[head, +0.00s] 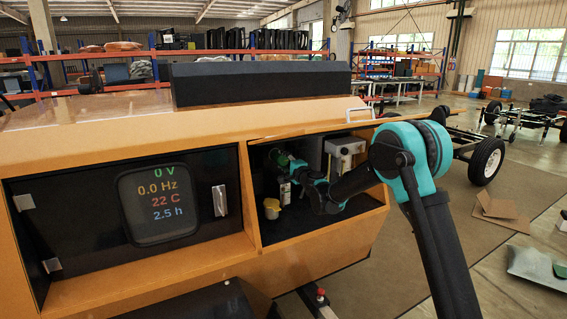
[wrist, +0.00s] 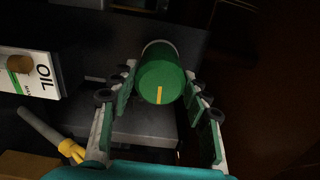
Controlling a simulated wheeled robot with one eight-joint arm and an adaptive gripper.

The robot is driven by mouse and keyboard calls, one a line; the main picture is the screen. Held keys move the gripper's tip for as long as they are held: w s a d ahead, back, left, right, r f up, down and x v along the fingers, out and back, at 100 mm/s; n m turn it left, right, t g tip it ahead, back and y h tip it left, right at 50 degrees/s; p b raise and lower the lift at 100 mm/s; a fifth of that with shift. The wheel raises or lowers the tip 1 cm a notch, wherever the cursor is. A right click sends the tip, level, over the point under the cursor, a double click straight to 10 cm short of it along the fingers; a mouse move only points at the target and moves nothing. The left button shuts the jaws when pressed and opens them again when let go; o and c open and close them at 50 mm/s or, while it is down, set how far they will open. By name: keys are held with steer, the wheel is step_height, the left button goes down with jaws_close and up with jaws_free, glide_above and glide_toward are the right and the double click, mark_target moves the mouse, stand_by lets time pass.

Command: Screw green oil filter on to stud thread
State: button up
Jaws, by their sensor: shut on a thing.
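In the wrist view the green oil filter (wrist: 162,78), with a yellow stripe on its near end, sits between the fingertips of my gripper (wrist: 160,90). My gripper is shut on it. Its far end points to a dark area, and the stud thread is hidden, so I cannot tell whether they touch. In the head view my arm reaches into the open right compartment of the orange light tower. The filter (head: 281,158) shows small and partly hidden at the compartment's back left.
A white box marked OIL (wrist: 28,70) is left of my gripper in the wrist view. A grey tube with a yellow end (wrist: 70,150) lies below it. The compartment's orange frame (head: 243,195) and a display panel (head: 158,205) are at the left in the head view.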

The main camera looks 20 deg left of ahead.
steer(key=shift+m, duration=0.6)
steer(key=shift+w+a+m, duration=0.1)
steer(key=shift+m, duration=1.1)
steer(key=shift+r+m, duration=0.1)
steer(key=shift+m, duration=1.3)
steer(key=shift+m, duration=0.9)
steer(key=m, duration=0.3)
steer(key=shift+w, duration=0.1)
steer(key=shift+m, duration=0.3)
